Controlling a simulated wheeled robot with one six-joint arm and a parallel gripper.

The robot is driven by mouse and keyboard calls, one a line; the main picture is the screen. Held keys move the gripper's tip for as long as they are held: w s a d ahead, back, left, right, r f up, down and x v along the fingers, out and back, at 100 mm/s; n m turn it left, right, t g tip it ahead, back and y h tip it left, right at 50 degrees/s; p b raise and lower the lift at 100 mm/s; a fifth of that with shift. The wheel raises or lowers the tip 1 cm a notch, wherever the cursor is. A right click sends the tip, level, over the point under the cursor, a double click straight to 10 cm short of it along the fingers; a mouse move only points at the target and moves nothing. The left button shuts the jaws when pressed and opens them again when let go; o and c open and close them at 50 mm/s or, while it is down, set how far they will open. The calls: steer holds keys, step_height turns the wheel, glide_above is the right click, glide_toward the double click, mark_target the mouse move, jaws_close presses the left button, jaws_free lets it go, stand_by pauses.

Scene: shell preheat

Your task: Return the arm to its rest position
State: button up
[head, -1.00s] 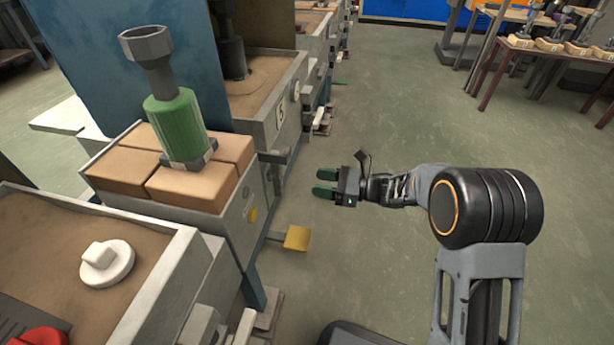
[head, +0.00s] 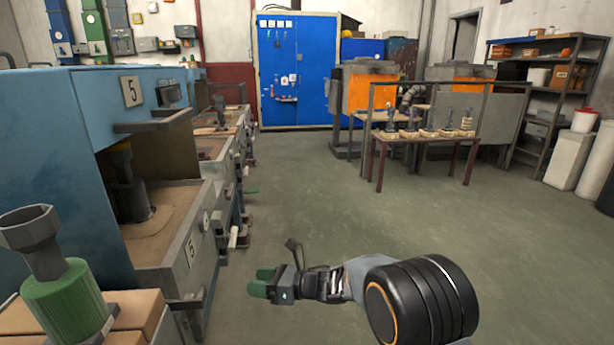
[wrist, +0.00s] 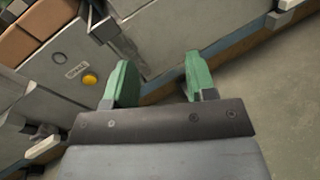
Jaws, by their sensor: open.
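My gripper (head: 262,283) is low in the head view, left of my arm's large black joint. Its two green fingers point left, toward the row of machines, and stand apart with nothing between them. The wrist view shows the same open gripper (wrist: 160,84), with the machine fronts and bare floor beyond the fingertips. My arm is bent, and its lower part is cut off by the bottom of the head view.
Machine 5 (head: 192,247) and a brick-topped stand with a green cylinder (head: 66,300) line the left. A yellow button (wrist: 90,80) shows on a machine front. Open floor (head: 330,190) lies ahead. A low table (head: 425,140) and a blue cabinet (head: 298,75) stand farther back.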

steer(key=w+d+r+m+t+h+p, duration=0.2)
steer(key=d+r+m+t+p, duration=0.25)
steer(key=r, duration=0.25)
steer(key=w+d+r+m+t+h+p, duration=0.3)
steer(key=r+m, duration=0.3)
steer(key=r, duration=0.1)
steer(key=s+d+r+m+t+h+p, duration=0.2)
steer(key=d+r+m+h+p, duration=0.7)
steer(key=d+r+m, duration=0.6)
steer(key=s+d+r+m+g+h+p, duration=0.45)
steer(key=s+d+m+p, duration=0.4)
steer(key=m, duration=0.65)
steer(key=s+r+m+g+y+p, duration=0.1)
steer(key=s+m+g+p, duration=0.1)
steer(key=s, duration=0.5)
steer(key=s+a+r+m+g+p, duration=0.1)
steer(key=s+r+m+g+p, duration=0.1)
steer(key=s+m+p, duration=0.3)
steer(key=shift+s+a+r+m+y, duration=0.25)
steer(key=shift+s+m+y, duration=0.1)
steer(key=shift+s+m, duration=0.7)
steer(key=shift+w, duration=0.15)
steer(key=shift+c, duration=0.8)
steer(key=shift+a, duration=0.15)
